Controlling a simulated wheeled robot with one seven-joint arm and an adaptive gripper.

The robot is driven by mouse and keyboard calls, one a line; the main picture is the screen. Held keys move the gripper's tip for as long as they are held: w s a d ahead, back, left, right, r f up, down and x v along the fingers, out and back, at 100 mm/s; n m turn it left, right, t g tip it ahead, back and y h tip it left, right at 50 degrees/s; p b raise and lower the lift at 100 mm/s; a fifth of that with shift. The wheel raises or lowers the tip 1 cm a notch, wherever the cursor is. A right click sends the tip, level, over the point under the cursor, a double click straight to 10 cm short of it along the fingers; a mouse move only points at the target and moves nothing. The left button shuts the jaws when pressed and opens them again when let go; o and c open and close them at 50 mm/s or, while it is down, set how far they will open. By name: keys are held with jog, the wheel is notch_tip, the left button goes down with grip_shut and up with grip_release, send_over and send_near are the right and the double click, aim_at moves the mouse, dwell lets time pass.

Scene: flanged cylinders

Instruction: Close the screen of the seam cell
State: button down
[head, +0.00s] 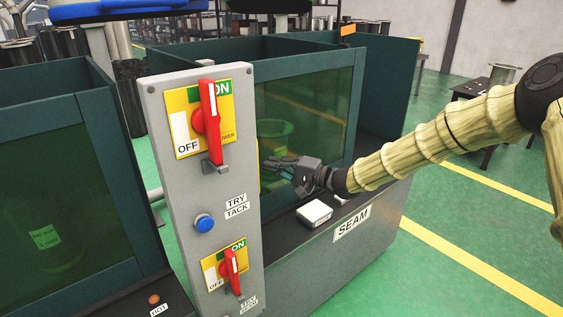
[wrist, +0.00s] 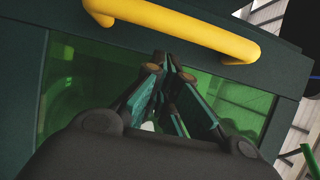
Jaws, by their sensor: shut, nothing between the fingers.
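The seam cell's screen (head: 310,105) is a translucent green pane in a dark green frame, behind the SEAM label (head: 352,224). Its yellow handle (wrist: 175,22) runs across the top of the wrist view. In the head view only a thin yellow strip shows beside the grey post. My gripper (head: 272,168) is in front of the screen's lower part. In the wrist view my gripper (wrist: 168,68) has its fingers together and empty, below the handle and apart from it in the picture. I cannot tell whether the fingertips touch the screen. A flanged cylinder (head: 273,140) shows through the pane.
A grey control post (head: 190,240) with red switches and a blue button (head: 204,222) stands left of my gripper. A small white box (head: 314,213) lies on the ledge below my wrist. Another screened cell (head: 50,180) is at the left.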

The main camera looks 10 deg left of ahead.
jog(key=shift+s+a, duration=0.3)
jog(key=shift+s, duration=0.25)
jog(key=shift+s+a+f+p, duration=0.15)
jog(key=shift+s+a+p, duration=0.45)
jog(key=shift+s+a, duration=0.5)
jog(key=shift+d, duration=0.15)
jog(key=w+d, duration=0.1)
jog(key=d, duration=1)
jog(key=shift+w+d, duration=0.25)
jog(key=shift+d, duration=0.15)
